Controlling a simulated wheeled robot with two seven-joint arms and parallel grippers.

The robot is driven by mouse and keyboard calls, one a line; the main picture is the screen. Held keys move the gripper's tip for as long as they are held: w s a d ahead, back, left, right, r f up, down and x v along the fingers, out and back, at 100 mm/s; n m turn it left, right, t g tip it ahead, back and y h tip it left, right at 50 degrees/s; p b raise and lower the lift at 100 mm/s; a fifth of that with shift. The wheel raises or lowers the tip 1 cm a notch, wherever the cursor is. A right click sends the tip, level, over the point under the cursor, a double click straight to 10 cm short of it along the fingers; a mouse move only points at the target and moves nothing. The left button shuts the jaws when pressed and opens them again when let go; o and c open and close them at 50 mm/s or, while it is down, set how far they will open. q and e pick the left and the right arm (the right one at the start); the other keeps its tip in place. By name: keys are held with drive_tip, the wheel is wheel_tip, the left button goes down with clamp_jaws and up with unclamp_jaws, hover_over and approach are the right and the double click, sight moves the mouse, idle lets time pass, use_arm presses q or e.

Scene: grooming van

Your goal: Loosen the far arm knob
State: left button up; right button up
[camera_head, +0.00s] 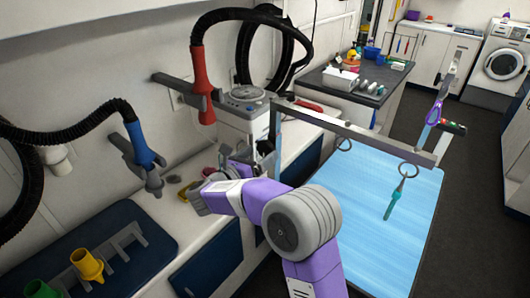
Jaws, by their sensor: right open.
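A grey grooming arm bar (350,130) spans above the blue grooming table (375,215), with two hanging loops below it. A dark knob-like part (265,147) sits by the upright at the bar's left end. Another small dark fitting (452,127) with coloured ends is by the right upright (446,100). I cannot tell for sure which is the far arm knob. My right gripper (197,198) is open over the counter at the wall, left of the uprights and apart from both parts. Its fingers are small and partly merge with items behind. My left gripper is not in view.
A blue dryer nozzle (143,150) and a red one (202,85) hang from the wall on black hoses near my right arm. A dark blue tray (85,250) with coloured cups lies at lower left. A grey-topped cabinet (355,80) stands behind the table. The blue tabletop is clear.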

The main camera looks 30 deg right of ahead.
sight(264, 151)
drive_tip(key=shift+x, duration=1.65)
drive_tip(key=shift+a, duration=0.1)
drive_tip(key=shift+c, duration=0.2)
drive_tip(key=c, duration=0.9)
